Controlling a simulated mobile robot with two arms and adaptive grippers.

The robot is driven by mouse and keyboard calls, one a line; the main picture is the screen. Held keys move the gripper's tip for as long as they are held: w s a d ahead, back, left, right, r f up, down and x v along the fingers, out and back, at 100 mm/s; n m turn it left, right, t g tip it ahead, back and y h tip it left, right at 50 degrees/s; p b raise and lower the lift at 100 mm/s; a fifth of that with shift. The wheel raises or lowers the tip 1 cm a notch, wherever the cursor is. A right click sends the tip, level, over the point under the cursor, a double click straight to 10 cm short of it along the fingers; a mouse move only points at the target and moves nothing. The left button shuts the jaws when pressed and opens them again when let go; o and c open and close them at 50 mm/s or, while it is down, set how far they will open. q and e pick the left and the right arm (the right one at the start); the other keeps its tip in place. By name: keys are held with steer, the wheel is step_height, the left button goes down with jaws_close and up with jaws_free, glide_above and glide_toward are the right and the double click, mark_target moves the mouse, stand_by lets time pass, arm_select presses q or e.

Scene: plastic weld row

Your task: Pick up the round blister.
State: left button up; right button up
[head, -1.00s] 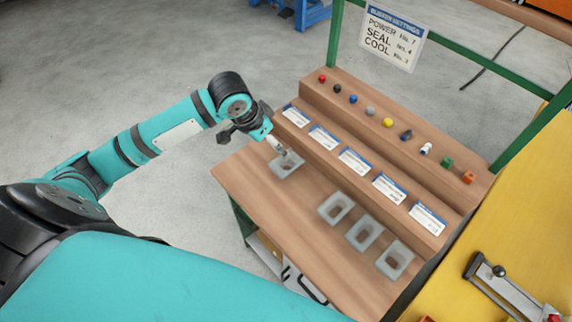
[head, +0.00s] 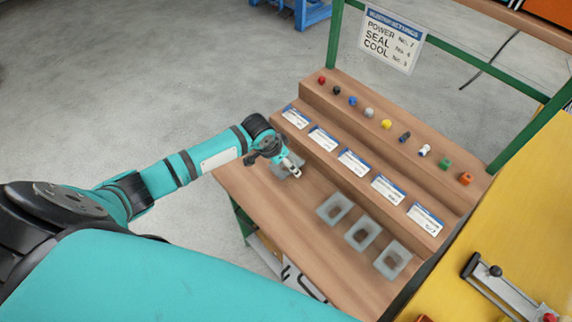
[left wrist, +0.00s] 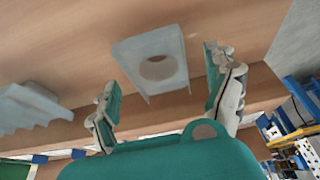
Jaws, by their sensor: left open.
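The round blister is a pale, translucent square tray with a round recess. In the left wrist view the round blister (left wrist: 183,72) lies ahead, between my left gripper's fingers (left wrist: 160,76), with gaps visible on both sides. In the head view the blister (head: 277,172) sits at the far left end of the wooden bench, partly hidden by my left gripper (head: 293,168). My left gripper is open and holds nothing. Whether its fingertips reach down beside the blister is hard to tell. My right gripper is not in view.
Three more pale blisters (head: 334,200) (head: 363,224) (head: 393,252) stand in a row to the right on the bench (head: 290,225). Behind them rises a step with labelled cards (head: 354,162) and several coloured knobs (head: 386,124). A yellow surface (head: 500,235) lies at right.

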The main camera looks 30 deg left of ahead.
arm_select(q)
steer(key=shift+x, duration=1)
steer(key=shift+r, duration=0.1)
steer(key=shift+c, duration=0.2)
steer(key=c, duration=0.8)
steer(key=shift+c, duration=0.2)
